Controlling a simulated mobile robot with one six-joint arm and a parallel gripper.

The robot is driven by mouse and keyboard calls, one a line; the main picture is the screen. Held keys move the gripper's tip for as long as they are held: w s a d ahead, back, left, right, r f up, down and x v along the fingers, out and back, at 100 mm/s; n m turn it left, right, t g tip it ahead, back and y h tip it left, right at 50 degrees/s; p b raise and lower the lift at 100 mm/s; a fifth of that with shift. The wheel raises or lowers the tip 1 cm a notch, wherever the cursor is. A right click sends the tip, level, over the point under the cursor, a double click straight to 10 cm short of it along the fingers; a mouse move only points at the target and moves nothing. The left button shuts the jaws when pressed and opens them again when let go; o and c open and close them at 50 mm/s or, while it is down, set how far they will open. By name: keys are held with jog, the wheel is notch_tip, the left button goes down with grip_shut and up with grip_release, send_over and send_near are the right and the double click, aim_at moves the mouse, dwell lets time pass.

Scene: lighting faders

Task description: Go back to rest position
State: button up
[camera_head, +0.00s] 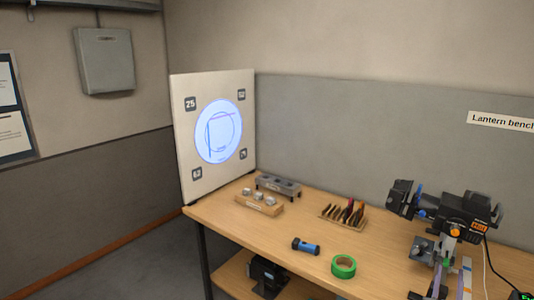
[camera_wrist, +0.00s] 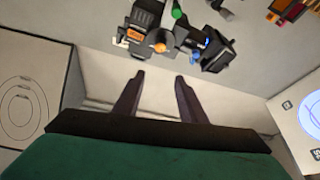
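In the wrist view, my gripper (camera_wrist: 160,75) shows two dark fingers standing well apart with nothing between them. The lantern (camera_wrist: 165,35) lies beyond the fingertips near the top of that view, apart from them. In the head view, the black lantern (camera_head: 457,215) stands on the right of the wooden bench (camera_head: 300,262). My gripper cannot be made out with certainty in the head view.
A white board (camera_head: 183,140) with a lit circle stands at the bench's left end. A grey box (camera_head: 278,186), a wooden block with knobs (camera_head: 259,205), a tool rack (camera_head: 342,214), a blue torch (camera_head: 306,246) and green tape (camera_head: 343,266) lie on the bench.

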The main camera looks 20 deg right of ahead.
jog(key=w+a+f+n+t+y+b, duration=0.2)
jog(key=w+a+f+y+b, duration=0.15)
jog(key=w+a+f, duration=0.55)
jog(key=w+a+f+n+t+y+b, duration=0.2)
jog(key=w+a+f+y, duration=0.25)
jog(key=w+a, duration=0.7)
jog(key=w+a+f+n+g+y+b, duration=0.1)
jog(key=w+a+f+g+y+b, duration=0.15)
jog(key=a+f, duration=0.9)
jog(key=w+a+f+n+g+y+b, duration=0.15)
jog(key=a+f+y, duration=0.25)
jog(key=a+f, duration=0.7)
jog(key=s+a+f+n+g+y+b, duration=0.1)
jog(key=s+a+f+g, duration=0.3)
jog(key=f, duration=0.3)
jog(key=s+a+f+g+y+b, duration=0.1)
jog(key=s+a+f+g, duration=0.1)
jog(key=s+a+f, duration=0.4)
jog(key=s+a+f+n+g+b, duration=0.1)
jog(key=s+a+f+g+b, duration=0.2)
jog(key=f, duration=0.5)
jog(key=s+a+f+g+p, duration=0.1)
jog(key=s+g, duration=1)
jog(key=s, duration=1.3)
jog(key=shift+s+a, duration=0.25)
jog(key=shift+a, duration=0.6)
